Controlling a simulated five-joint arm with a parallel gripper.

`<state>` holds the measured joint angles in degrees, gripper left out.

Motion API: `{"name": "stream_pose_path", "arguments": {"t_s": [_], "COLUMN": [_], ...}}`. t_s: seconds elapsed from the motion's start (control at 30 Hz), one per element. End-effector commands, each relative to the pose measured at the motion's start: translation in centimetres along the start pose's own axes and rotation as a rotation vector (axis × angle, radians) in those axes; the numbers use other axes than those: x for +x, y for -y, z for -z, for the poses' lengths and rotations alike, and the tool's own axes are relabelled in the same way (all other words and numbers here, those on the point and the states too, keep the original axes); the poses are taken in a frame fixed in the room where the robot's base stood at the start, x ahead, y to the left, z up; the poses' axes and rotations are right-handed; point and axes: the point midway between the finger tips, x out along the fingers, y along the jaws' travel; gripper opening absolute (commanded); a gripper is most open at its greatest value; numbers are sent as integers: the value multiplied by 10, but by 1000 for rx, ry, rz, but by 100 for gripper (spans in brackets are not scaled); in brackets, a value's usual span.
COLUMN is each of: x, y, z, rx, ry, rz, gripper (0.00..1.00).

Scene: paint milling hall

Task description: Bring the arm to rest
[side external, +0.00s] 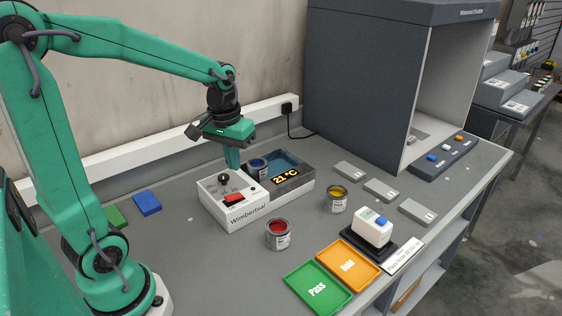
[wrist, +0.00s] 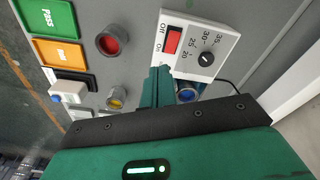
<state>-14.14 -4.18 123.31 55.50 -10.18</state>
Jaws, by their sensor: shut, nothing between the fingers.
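My gripper (side external: 232,166) is shut and empty, pointing down above the white control end of the water bath (side external: 232,212). In the wrist view the closed fingers (wrist: 157,75) reach close to the red switch (wrist: 172,40); I cannot tell whether they touch anything. The switch also shows in the side view (side external: 234,198), with a black knob (side external: 223,179) behind it. The bath's display (side external: 286,178) reads 21 °C. A can of blue paint (side external: 258,168) stands in the bath, partly hidden by the fingers in the wrist view.
A red paint can (side external: 278,236) and a yellow one (side external: 336,200) stand on the bench. A green Pass tray (side external: 318,306) and orange Hold tray (side external: 363,285) lie in front. A white device (side external: 372,230) sits right, near a large grey booth (side external: 365,70).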

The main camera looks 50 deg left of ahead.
Motion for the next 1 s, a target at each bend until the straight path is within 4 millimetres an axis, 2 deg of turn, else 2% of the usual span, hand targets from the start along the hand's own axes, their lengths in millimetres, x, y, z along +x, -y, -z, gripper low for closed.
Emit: {"name": "stream_pose_path", "arguments": {"t_s": [0.2,0.5,0.8,1.0], "x": [-28,-54,-67,-69], "y": [-14,-27,-33,-34], "z": [-29,-70,-106,-118], "rx": [104,246,371,409], "ry": [-98,-230,-349,-386], "rz": [-25,-60,-95,-106], "gripper": [0,0,0,0]}}
